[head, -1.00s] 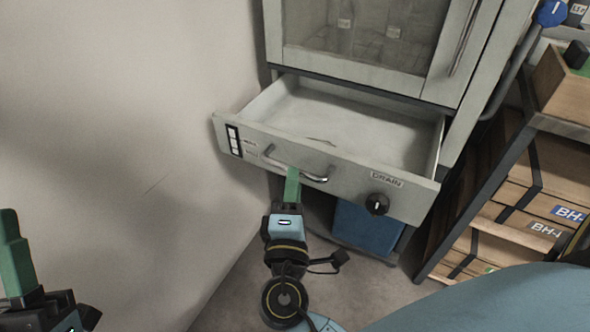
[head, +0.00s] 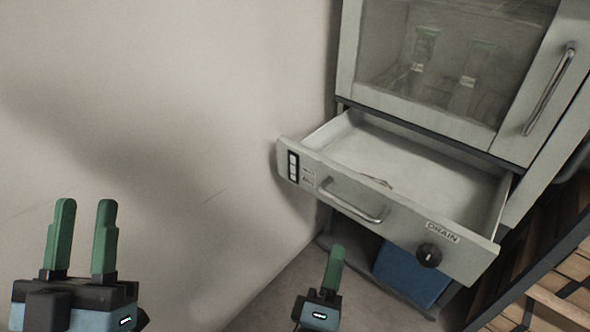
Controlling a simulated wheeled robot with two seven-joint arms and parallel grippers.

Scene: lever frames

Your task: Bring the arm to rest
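My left gripper (head: 82,240) is at the lower left, in front of the bare wall. Its two green fingers stand apart with nothing between them. My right gripper (head: 334,268) is at the bottom centre, below the drawer handle (head: 352,202) and apart from it. Only one green finger shape of it shows, so its opening cannot be told. The drawer (head: 385,215), marked DRAIN, is pulled out of the grey cabinet and looks empty inside.
The cabinet's glass door (head: 440,65) above the drawer is shut, with bottles behind it. A black knob (head: 428,255) sticks out of the drawer front. A blue box (head: 408,275) stands under the drawer. A wooden shelf (head: 560,290) is at the lower right. A plain wall fills the left.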

